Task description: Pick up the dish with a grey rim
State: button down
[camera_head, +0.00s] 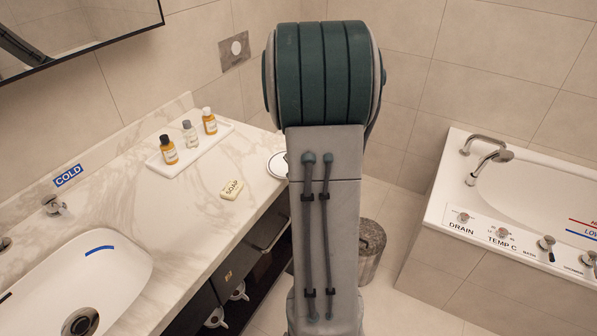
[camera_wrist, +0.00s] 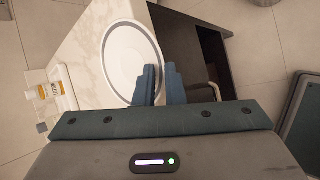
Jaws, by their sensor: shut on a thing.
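The dish with a grey rim (camera_wrist: 128,50) is round and white. It is at the end of the marble counter in the wrist view, near the corner. In the head view only its left part (camera_head: 277,163) shows, as my arm hides the rest. My gripper (camera_wrist: 162,68) is shut on the dish's near right edge, with its two blue-grey fingers close together there. I cannot tell whether the dish touches the counter. My gripper is hidden behind my arm in the head view.
A white tray (camera_head: 222,127) with three small bottles stands on the marble counter (camera_head: 150,215). A soap bar (camera_head: 231,189) lies near the counter's front edge. A sink (camera_head: 100,262) is at left, a bin (camera_head: 371,245) on the floor, and a bathtub (camera_head: 545,190) at right.

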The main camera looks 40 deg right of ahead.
jog(key=c, duration=1.4)
grip_release()
jog(key=shift+f, duration=0.2)
jog(key=shift+c, duration=0.2)
jog(key=shift+r, duration=0.1)
jog(key=p+v, duration=0.6)
jog(key=v, duration=0.7)
jog(key=shift+s+r, duration=0.2)
jog(key=shift+r, duration=0.1)
jog(key=shift+a, duration=0.15)
jog(key=shift+c, duration=0.3)
